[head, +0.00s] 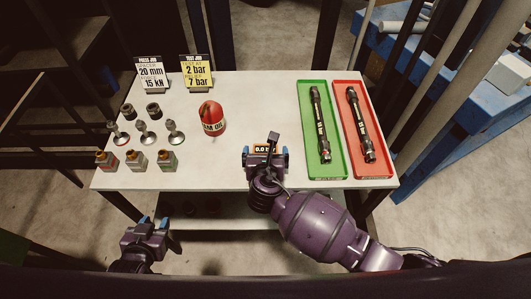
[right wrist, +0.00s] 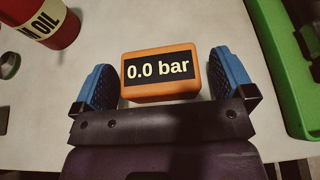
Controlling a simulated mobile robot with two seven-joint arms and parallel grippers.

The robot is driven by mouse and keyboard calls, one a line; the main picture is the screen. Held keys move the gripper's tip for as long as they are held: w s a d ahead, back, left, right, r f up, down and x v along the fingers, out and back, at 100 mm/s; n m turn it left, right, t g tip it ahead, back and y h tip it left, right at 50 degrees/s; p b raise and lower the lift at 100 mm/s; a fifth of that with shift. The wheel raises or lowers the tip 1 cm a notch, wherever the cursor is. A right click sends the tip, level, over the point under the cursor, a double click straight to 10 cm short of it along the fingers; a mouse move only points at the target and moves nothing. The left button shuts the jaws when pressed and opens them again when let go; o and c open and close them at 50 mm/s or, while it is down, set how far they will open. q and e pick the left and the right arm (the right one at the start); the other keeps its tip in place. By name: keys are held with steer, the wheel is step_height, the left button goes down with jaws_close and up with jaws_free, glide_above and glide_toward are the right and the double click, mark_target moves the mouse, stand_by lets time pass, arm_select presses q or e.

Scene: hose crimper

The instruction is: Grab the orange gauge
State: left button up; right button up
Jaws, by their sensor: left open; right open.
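The orange gauge (right wrist: 161,88) lies on the white table with a dark display reading "0.0 bar". In the head view the gauge (head: 266,148) is partly hidden behind my right gripper (head: 268,155). In the right wrist view my right gripper (right wrist: 161,85) is open, with one blue fingertip on each side of the gauge. Small gaps show between the gauge and both fingertips. My left gripper (head: 147,225) is open and empty, in front of the table's near edge at the lower left.
A red oil can (head: 212,118) stands left of the gauge. A green tray (head: 308,156) and a red tray (head: 369,170), each holding a dark hose, lie to the right. Several small fittings and two signs, one yellow (head: 197,71), occupy the left. The table's middle back is clear.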

steer(key=c, duration=1)
steer(key=shift+r, duration=0.1)
steer(key=shift+c, duration=0.5)
steer(key=shift+r, duration=0.1)
